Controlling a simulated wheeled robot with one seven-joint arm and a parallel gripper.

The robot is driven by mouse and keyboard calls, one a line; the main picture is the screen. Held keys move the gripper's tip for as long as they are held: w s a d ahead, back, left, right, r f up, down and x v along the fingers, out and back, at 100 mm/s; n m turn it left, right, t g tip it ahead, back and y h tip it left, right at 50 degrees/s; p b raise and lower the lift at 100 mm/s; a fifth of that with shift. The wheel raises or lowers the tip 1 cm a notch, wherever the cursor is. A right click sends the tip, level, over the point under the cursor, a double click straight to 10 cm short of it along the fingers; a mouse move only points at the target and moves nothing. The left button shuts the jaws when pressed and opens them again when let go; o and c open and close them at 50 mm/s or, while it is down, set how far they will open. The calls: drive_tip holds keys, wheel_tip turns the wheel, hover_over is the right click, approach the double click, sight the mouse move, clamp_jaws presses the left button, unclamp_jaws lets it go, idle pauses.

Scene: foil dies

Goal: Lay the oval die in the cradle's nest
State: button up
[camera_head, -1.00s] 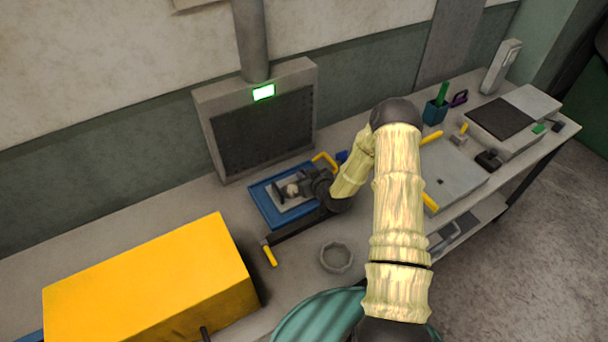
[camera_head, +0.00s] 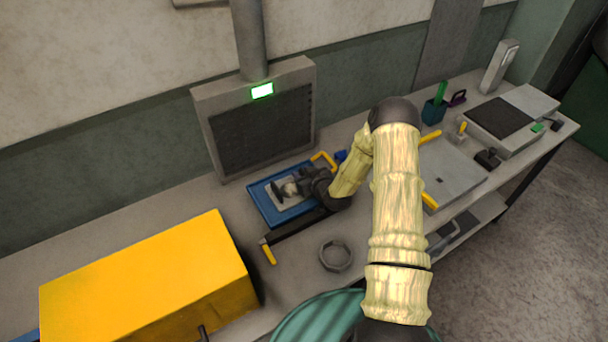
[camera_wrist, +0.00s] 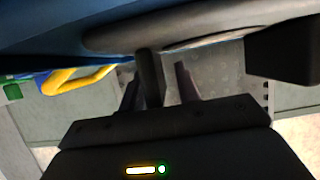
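My gripper (camera_head: 284,188) is low over a blue tray (camera_head: 262,207) on the bench, pointing left in the head view. A pale grey piece (camera_head: 279,203) lies in the tray beneath it; I cannot tell whether it is the cradle or part of it. In the wrist view a rounded grey slab (camera_wrist: 205,32), perhaps the oval die, lies close ahead with a dark post (camera_wrist: 149,75) on it. My gripper's fingers (camera_wrist: 158,88) stand either side of the post, with a visible gap on the right. The nest cannot be made out.
A yellow handle (camera_head: 323,160) stands at the tray's back right, and a dark bar with a yellow grip (camera_head: 268,254) at its front. A grey ring (camera_head: 336,256) lies nearer. A big yellow box (camera_head: 150,285) fills the left. A grilled unit (camera_head: 262,130) stands behind.

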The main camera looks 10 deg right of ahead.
drive_tip(key=shift+s+f, duration=0.4)
drive_tip(key=shift+f, duration=0.4)
drive_tip(key=shift+w+d+r+p, duration=0.1)
drive_tip(key=shift+r+p, duration=0.35)
drive_tip(key=shift+p, duration=0.2)
drive_tip(key=b+v, duration=0.1)
drive_tip(key=v, duration=0.4)
drive_tip(key=r+b+v, duration=0.1)
drive_tip(key=b+v, duration=0.1)
drive_tip(key=v, duration=0.4)
drive_tip(key=shift+r, duration=0.15)
drive_tip(key=shift+r+g, duration=0.45)
drive_tip(key=shift+g, duration=0.15)
drive_tip(key=s+a+r+m+g+h, duration=0.1)
drive_tip(key=s+r+g+h, duration=0.1)
drive_tip(key=s+r+g, duration=0.2)
drive_tip(key=s+a+r+m+g+h, duration=0.2)
drive_tip(key=s+r+g, duration=0.2)
drive_tip(key=s+r, duration=0.7)
drive_tip(key=s, duration=0.4)
drive_tip(key=shift+s+m+g, duration=0.25)
drive_tip(key=shift+m+g, duration=0.05)
drive_tip(key=shift+a, duration=0.2)
